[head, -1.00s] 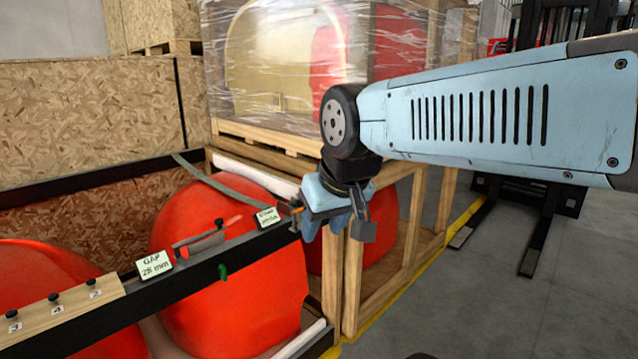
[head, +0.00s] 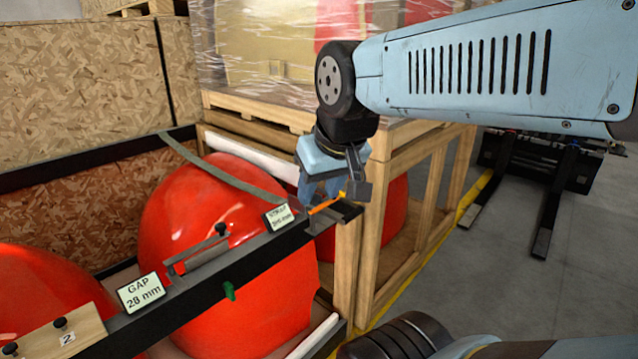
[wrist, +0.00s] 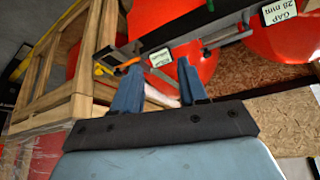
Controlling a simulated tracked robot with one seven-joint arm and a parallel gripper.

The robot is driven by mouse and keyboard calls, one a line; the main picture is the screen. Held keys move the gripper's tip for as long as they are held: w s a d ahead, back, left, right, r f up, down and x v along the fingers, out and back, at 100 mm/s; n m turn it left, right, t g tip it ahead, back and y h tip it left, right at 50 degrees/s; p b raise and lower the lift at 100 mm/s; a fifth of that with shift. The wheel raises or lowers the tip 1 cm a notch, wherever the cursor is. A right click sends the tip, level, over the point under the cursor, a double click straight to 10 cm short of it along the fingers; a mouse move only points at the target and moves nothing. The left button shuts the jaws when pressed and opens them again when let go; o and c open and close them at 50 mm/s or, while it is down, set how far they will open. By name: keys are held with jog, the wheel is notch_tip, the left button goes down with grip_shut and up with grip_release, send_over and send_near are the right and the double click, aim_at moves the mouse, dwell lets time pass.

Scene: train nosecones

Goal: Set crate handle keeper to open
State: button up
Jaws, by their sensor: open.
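A thin orange lever (head: 325,206) lies at the right end of the black crate rail (head: 190,292). I cannot tell for sure whether it is the handle keeper. It also shows in the wrist view (wrist: 127,65), near the left fingertip. My gripper (head: 318,196) is open and empty, pointing down by the orange lever. Its two blue fingers (wrist: 158,72) are spread in the wrist view. I cannot tell whether a finger touches the lever.
Labels reading "GAP 28 mm" (head: 141,292) and "STRAP" (head: 278,216) stand on the rail. Red nosecones (head: 215,230) sit behind and below it. A wooden crate frame (head: 347,265) stands close by the gripper.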

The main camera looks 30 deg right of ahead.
jog(key=shift+o, duration=1.2)
jog(key=shift+w+r, duration=0.15)
jog(key=shift+w, duration=0.05)
jog(key=w+d+f+m+g, duration=0.2)
jog(key=w+d+m+g, duration=0.1)
jog(key=w+d+m, duration=0.8)
jog(key=w+d+f+m+g, duration=0.1)
jog(key=w+d+m+g, duration=0.2)
jog(key=w+d+m, duration=0.7)
jog(key=w+a+f, duration=0.1)
jog(key=f, duration=0.3)
jog(key=w+a+f+m, duration=0.1)
jog(key=w+f, duration=0.1)
jog(key=f, duration=0.3)
jog(key=w+a+f+m, duration=0.1)
jog(key=f, duration=0.3)
jog(key=shift+w+f, duration=0.15)
jog(key=shift+f, duration=0.1)
grip_shut()
